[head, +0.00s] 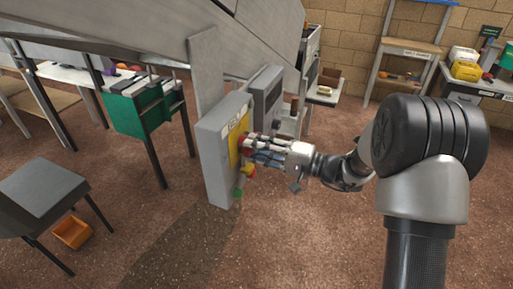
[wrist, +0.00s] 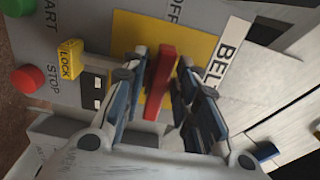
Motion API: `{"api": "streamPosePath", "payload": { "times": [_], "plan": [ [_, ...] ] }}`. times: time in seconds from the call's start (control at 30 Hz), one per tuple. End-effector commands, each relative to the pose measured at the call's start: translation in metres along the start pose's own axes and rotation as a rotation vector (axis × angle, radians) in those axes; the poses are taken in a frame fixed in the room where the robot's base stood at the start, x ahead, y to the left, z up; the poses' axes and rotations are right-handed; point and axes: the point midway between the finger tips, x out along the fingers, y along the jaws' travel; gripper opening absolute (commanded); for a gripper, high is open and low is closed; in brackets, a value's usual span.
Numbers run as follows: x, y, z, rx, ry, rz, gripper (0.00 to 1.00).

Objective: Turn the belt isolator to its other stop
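The belt isolator is a red handle (wrist: 161,80) on a yellow plate (wrist: 206,45) fixed to a grey control box (head: 212,160). In the wrist view the handle runs roughly up and down the picture, its far end towards the "OFF" lettering (wrist: 173,10). My gripper (wrist: 163,82) has one finger on each side of the handle. The fingers stand apart, with narrow gaps seen beside the handle, so I see no firm contact. In the head view my gripper (head: 252,154) is at the box face and largely hides the handle.
A yellow LOCK tag (wrist: 70,58), a red STOP button (wrist: 30,78) and a green START button (wrist: 17,6) sit beside the isolator. A second grey box (head: 267,92) is behind.

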Motion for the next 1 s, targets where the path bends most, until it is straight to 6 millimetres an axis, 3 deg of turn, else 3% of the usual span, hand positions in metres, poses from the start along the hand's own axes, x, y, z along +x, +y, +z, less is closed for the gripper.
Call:
{"api": "streamPosePath", "payload": {
  "times": [0.47, 1.0],
  "plan": [
    [-0.007, -0.001, -0.001, 0.001, 0.002, -0.001, 0.35],
    [-0.107, -0.001, -0.001, 0.0, 0.003, -0.001, 0.35]
  ]
}}
